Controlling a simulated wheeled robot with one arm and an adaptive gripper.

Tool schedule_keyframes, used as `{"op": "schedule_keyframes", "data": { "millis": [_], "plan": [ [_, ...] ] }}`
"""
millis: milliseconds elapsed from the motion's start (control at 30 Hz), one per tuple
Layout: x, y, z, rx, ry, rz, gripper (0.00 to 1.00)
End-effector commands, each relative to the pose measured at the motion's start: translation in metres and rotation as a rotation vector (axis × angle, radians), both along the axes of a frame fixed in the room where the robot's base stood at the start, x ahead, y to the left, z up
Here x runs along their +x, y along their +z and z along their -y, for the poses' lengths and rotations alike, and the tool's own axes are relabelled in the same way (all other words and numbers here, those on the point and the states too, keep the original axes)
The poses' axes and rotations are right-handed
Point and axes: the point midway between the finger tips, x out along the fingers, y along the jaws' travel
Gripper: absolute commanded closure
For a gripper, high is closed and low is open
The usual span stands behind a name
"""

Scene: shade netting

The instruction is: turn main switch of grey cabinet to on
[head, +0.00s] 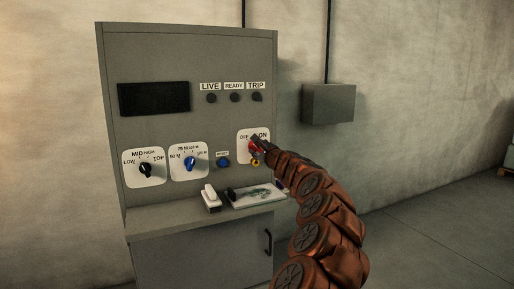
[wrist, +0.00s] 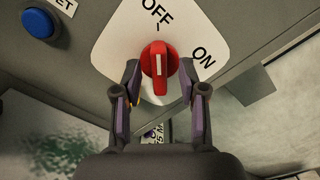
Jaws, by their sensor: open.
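The grey cabinet (head: 190,50) stands against the wall. Its main switch is a red knob (wrist: 157,70) on a white plate (wrist: 190,17) marked OFF and ON. In the wrist view the knob's white line points at the tick by OFF; ON is to its right. My gripper (wrist: 158,77) is open, with one finger on each side of the red knob; I cannot tell whether they touch it. In the head view my gripper (head: 258,146) is at the plate and covers much of the knob.
A blue button (wrist: 38,23) is left of the switch plate. Two more dials (head: 145,169) (head: 190,162) are further left. A ledge (head: 170,222) below holds a white object (head: 210,198) and a board (head: 258,195). A grey box (head: 328,104) hangs on the wall to the right.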

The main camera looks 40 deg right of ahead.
Motion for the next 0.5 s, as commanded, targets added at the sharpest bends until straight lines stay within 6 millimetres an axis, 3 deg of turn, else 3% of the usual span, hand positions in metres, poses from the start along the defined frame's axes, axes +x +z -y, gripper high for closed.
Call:
{"op": "schedule_keyframes", "data": {
  "millis": [500],
  "plan": [
    [0.0110,-0.0006,0.0025,0.000,0.002,-0.001,0.58]
  ]
}}
